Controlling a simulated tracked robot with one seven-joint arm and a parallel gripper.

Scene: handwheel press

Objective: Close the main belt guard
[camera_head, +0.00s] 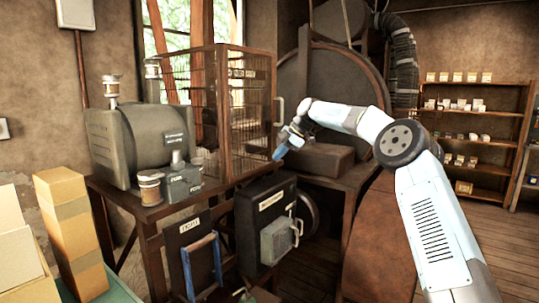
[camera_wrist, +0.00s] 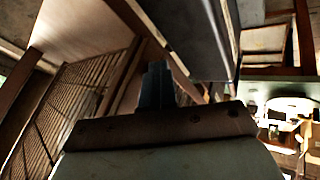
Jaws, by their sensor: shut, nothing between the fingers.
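The belt guard (camera_head: 246,118) is a brown-framed wire-mesh cage on the bench, with a small dark label near its top. A pale upright handle (camera_head: 280,108) is at its right edge. I cannot tell from these views how far its panel stands open. My gripper (camera_head: 278,154) is just right of the guard's lower right corner, below the handle, pointing down and left. Its fingers are together and empty. In the wrist view, my gripper (camera_wrist: 157,72) points away from the camera, with mesh (camera_wrist: 75,95) to its left. Any contact with the frame cannot be made out.
A grey motor (camera_head: 135,140) and small jars stand left of the guard. Below the bench edge are a black labelled box (camera_head: 266,215) and a dark panel with a blue handle (camera_head: 202,262). A large round drum (camera_head: 330,85) stands behind my arm. Cardboard boxes (camera_head: 70,230) are at left.

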